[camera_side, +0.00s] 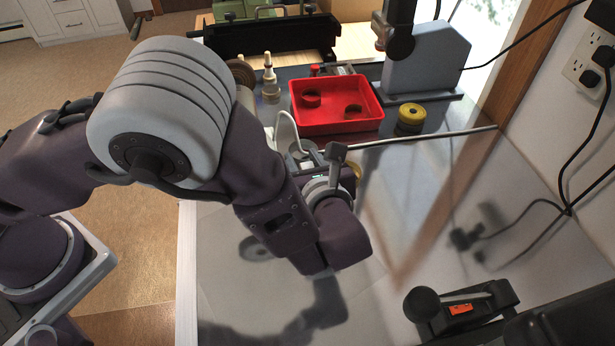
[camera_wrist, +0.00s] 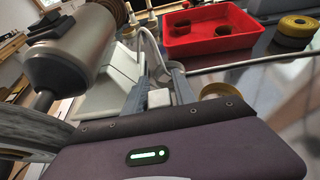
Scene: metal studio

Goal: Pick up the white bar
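My gripper (camera_wrist: 158,80) shows in the wrist view with its two grey fingers apart. A small white block-like piece (camera_wrist: 160,98) lies between the fingers, near the palm. It may be the end of the white bar, but I cannot tell whether the fingers press on it. In the side view my gripper (camera_side: 305,157) points away toward the back of the table, largely hidden by my wrist. A thin white curved piece (camera_side: 288,122) rises just beyond the fingers; it also shows in the wrist view (camera_wrist: 152,46). No other clear white bar shows.
A red tray (camera_side: 335,127) with round brown pieces stands beyond the gripper. A yellow roll (camera_side: 411,117) is right of it. A white bottle-like piece (camera_side: 269,75) stands left of the tray.

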